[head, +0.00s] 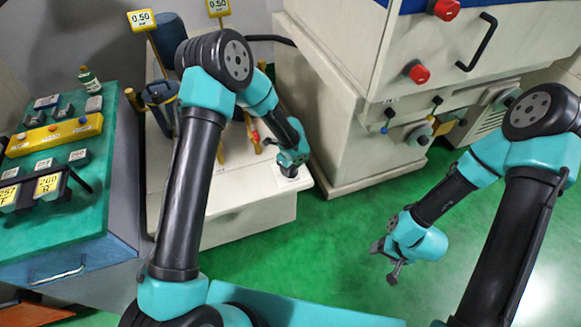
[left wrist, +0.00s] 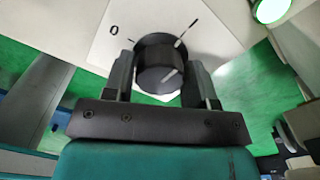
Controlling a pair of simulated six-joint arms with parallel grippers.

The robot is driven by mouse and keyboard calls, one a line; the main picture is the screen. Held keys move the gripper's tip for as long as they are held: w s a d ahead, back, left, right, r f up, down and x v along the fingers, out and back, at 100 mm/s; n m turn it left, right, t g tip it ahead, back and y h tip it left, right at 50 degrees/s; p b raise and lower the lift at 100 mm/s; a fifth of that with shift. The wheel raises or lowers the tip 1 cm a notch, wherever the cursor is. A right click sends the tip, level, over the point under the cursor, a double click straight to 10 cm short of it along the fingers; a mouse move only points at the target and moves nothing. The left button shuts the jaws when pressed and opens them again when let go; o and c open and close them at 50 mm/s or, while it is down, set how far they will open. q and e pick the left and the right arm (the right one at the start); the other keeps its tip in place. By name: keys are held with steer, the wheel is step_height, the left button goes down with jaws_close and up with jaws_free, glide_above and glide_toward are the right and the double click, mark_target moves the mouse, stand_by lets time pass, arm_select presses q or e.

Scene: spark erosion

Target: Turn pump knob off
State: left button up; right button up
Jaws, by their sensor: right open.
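The black round pump knob (left wrist: 160,62) sits on a white plate (left wrist: 98,48) marked 0 on the left and I at the upper right. The white line on the knob points to the upper right, towards the I. My left gripper (left wrist: 160,80) has one finger on each side of the knob and looks shut on it. In the head view my left gripper (head: 291,165) is at the front right corner of the white cabinet, and it hides the knob there. My right gripper (head: 386,262) is open and empty above the green floor.
A large beige machine (head: 338,150) with red buttons (head: 418,73) stands behind. A green-topped bench (head: 85,205) with gauge blocks and a bottle (head: 89,82) is at the left. The floor (head: 350,235) in front is clear.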

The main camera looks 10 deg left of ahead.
arm_select(q)
steer(key=c, duration=0.5)
steer(key=shift+n, duration=0.5)
steer(key=n, duration=1.7)
stand_by(0.4)
steer(key=o, duration=0.9)
